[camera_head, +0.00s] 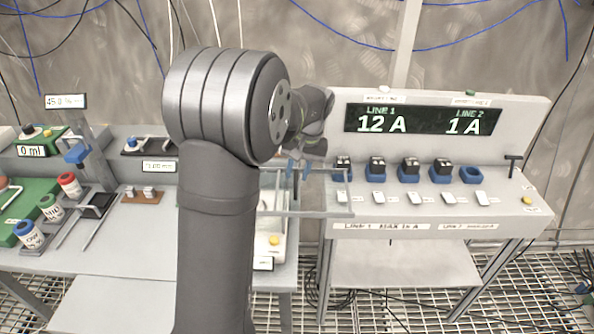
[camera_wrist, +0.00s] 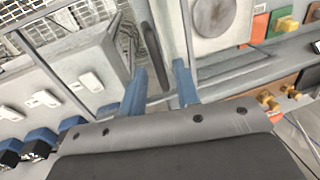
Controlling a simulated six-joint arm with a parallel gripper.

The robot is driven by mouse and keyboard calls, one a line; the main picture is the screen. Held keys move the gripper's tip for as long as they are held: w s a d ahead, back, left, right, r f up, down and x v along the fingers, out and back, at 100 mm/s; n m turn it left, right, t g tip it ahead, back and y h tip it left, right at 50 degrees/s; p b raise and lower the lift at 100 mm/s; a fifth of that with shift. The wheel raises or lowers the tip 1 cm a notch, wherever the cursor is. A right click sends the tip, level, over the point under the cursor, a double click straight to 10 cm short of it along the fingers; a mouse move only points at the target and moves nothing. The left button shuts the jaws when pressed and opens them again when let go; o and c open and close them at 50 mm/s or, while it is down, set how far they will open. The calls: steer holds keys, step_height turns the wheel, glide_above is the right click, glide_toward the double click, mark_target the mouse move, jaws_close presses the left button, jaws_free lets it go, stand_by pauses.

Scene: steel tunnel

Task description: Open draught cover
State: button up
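The draught cover (camera_wrist: 178,32) is a clear, grey-edged panel assembly around a balance with a round pan (camera_wrist: 212,16) in the wrist view. A dark, elongated handle (camera_wrist: 151,45) shows on its near side. In the head view the cover (camera_head: 308,213) is partly hidden behind my arm. My gripper (camera_wrist: 159,68) has two blue fingers, clearly apart. The handle lies in line with the gap between them, nearer the left finger; I cannot tell whether it touches.
A white console (camera_head: 430,209) with several black plugs in blue sockets stands right of the cover. Its display (camera_head: 420,119) reads 12 A and 1 A. On the left bench are coloured bottles (camera_head: 69,184) and a green tray (camera_head: 20,200). Grated floor lies in front.

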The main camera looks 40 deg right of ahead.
stand_by(0.3)
step_height(320, 180, up, 17)
steer(key=s+d, duration=0.2)
steer(key=shift+s+d, duration=0.2)
stand_by(0.5)
glide_above(310, 189)
steer(key=w+a, duration=0.2)
steer(key=a, duration=0.1)
steer(key=f, duration=1.7)
steer(key=shift+w+d+f, duration=0.1)
steer(key=shift+w+d, duration=0.1)
steer(key=shift+d, duration=0.05)
step_height(310, 189, up, 17)
steer(key=s+d, duration=0.2)
steer(key=shift+s+d, duration=0.2)
steer(key=shift+d, duration=0.05)
